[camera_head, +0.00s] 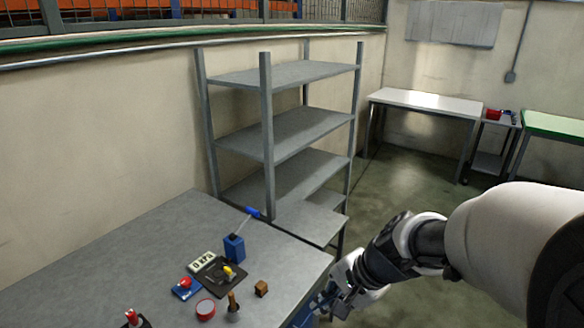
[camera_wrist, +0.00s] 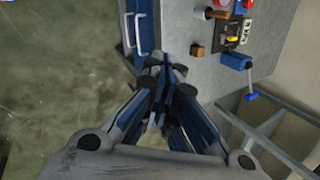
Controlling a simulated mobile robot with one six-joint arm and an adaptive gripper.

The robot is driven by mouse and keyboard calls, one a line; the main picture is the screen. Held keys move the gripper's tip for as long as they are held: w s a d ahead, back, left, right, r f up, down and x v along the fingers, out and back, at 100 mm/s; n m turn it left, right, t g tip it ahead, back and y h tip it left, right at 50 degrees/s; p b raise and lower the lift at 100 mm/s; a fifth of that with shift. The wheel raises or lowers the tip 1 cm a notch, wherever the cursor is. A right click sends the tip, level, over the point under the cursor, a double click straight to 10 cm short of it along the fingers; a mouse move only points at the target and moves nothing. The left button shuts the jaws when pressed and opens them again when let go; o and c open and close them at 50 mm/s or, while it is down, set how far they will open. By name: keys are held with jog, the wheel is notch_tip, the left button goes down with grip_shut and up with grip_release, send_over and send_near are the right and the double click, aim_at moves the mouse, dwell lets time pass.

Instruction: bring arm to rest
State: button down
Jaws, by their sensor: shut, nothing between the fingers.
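My gripper (camera_wrist: 162,75) is shut and empty in the wrist view, its fingertips together beside the grey bench's edge. In the head view my gripper (camera_head: 325,300) is low at the bench's right edge, partly hidden by my own wrist. My arm reaches in from the right side of that view. The grey bench (camera_head: 130,240) carries several small things, all apart from my gripper. The bench top also shows in the wrist view (camera_wrist: 215,75).
An empty grey shelf unit (camera_head: 290,133) stands behind. Open floor (camera_head: 405,180) lies to the right.

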jog(key=s+d+r+n+h, duration=0.2)
jog(key=s+d+r+n, duration=0.1)
jog(key=s, duration=0.6)
jog(key=s+d+r+n+t+h, duration=0.1)
jog(key=s+d+r+n+h, duration=0.1)
jog(key=s+d+r+n, duration=0.2)
jog(key=shift+s+r+n+h, duration=0.4)
jog(key=shift+s+r+n, duration=0.35)
jog(key=shift+s+n, duration=1.5)
jog(key=shift+s+d+m, duration=0.1)
jog(key=shift+s+m, duration=0.5)
jog(key=shift+m, duration=0.05)
